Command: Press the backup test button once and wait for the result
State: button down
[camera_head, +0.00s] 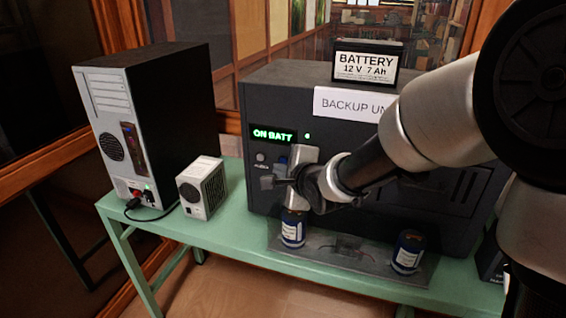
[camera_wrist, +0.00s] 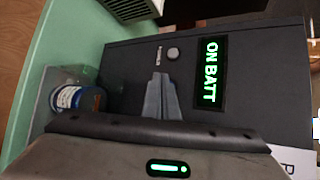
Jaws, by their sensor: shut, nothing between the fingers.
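The dark backup unit (camera_head: 345,100) stands on a green table, and its display (camera_head: 273,134) reads ON BATT in green. A small green light (camera_head: 307,136) glows beside the display. A round grey button (camera_head: 261,157) with a small unreadable label sits below the display; it also shows in the wrist view (camera_wrist: 172,54). My gripper (camera_head: 268,182) is shut and empty in front of the panel, below and right of the grey button. In the wrist view its fingertips (camera_wrist: 159,76) appear beside that button.
A computer tower (camera_head: 115,125) and a small grey box (camera_head: 201,188) stand left. Blue cans (camera_head: 293,229) (camera_head: 407,252) stand on a grey tray (camera_head: 340,262) below my gripper. A battery (camera_head: 366,66) sits on top of the unit. My arm covers the unit's right side.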

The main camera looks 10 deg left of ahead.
jog(key=shift+w, duration=0.1)
dwell(0.6)
jog(key=shift+w, duration=0.35)
jog(key=shift+w+p, duration=0.4)
jog(key=shift+p, duration=0.1)
dwell(0.5)
jog(key=shift+s, duration=0.8)
jog(key=shift+s, duration=0.1)
jog(key=s, duration=0.2)
jog(key=s+b, duration=0.1)
jog(key=s, duration=0.1)
jog(key=shift+s+a, duration=0.2)
jog(key=shift+s, duration=0.2)
dwell(0.4)
